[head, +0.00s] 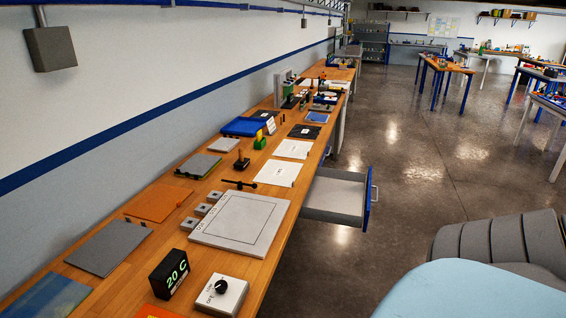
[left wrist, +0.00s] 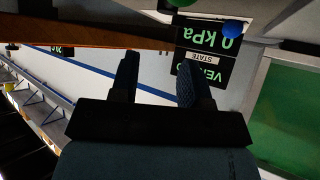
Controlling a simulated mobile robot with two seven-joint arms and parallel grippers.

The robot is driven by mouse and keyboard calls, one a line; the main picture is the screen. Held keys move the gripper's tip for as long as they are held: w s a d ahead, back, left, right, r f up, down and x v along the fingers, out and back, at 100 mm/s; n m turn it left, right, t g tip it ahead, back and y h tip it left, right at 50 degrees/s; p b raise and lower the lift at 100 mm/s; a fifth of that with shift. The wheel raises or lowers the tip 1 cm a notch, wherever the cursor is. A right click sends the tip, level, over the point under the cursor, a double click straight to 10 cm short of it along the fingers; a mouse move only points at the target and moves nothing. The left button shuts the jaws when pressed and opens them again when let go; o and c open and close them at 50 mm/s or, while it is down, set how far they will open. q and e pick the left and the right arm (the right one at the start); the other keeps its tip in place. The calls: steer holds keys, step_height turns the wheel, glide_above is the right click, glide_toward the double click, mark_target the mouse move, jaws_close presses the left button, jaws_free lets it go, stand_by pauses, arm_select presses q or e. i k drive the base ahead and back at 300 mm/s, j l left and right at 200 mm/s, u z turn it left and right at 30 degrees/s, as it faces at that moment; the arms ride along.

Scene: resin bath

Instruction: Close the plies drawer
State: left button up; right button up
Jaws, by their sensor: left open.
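An open drawer (head: 335,193) sticks out from the right side of the long wooden bench in the head view. It has a grey inside that looks empty, and a blue front (head: 367,200) with a handle facing the aisle. No label on it is readable, so I cannot confirm it is the plies drawer. My left gripper (left wrist: 158,78) shows only in the left wrist view, with its two dark fingers apart and nothing between them. The drawer is not recognizable in that view. My right gripper is in neither view.
The bench top (head: 262,180) carries a grey plate (head: 240,222), a 20 C display (head: 168,274), a switch box (head: 221,295) and papers. A 0 kPa display (left wrist: 205,55) appears upside down beside the left fingers. The floor (head: 420,165) beyond the drawer is clear.

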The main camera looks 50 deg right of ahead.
mark_target(335, 196)
steer(key=k+l, duration=0.4)
steer(key=l, duration=0.15)
steer(key=k+l+z, duration=0.4)
steer(key=l+z, duration=0.3)
steer(key=z, duration=1.15)
steer(key=u, duration=0.35)
steer(key=i+l+u, duration=0.75)
steer(key=i, duration=0.15)
steer(key=i+l, duration=0.6)
steer(key=l, duration=0.15)
